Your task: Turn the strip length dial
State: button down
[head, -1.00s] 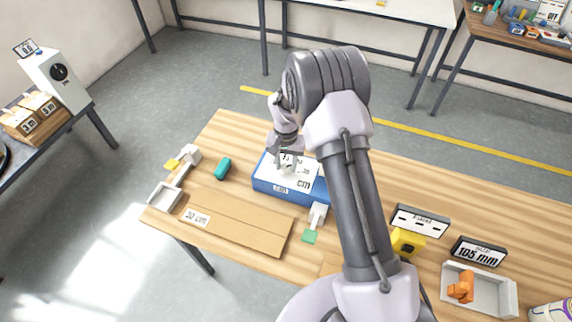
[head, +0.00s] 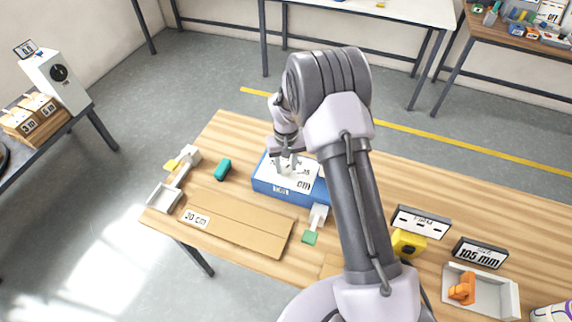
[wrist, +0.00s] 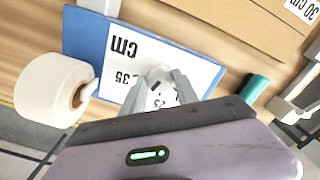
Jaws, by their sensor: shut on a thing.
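The blue box (head: 262,185) stands on the wooden table, its white top plate printed with numbers and "cm". The white strip length dial (wrist: 157,73) is on that plate; in the wrist view "35" and "25" show near it. My gripper (wrist: 159,79) is shut on the dial, with a finger on each side of it. In the head view my gripper (head: 287,167) comes down onto the plate from above. The fingers hide much of the dial and part of the scale, so its exact setting cannot be read.
A white roll (wrist: 48,88) sits beside the box. A teal object (head: 223,169) and a cardboard piece labelled in cm (head: 240,222) lie nearby. A yellow device (head: 406,243), a "105 mm" sign (head: 480,253) and a grey tray (head: 498,291) are at the right.

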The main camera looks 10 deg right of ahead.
aim_at(286, 168)
jog(key=c, duration=0.9)
grip_release()
jog(key=shift+r, duration=0.1)
notch_tip(286, 168, up, 17)
jog(key=p, duration=0.2)
jog(key=shift+r+p, duration=0.15)
jog(key=shift+p, duration=0.2)
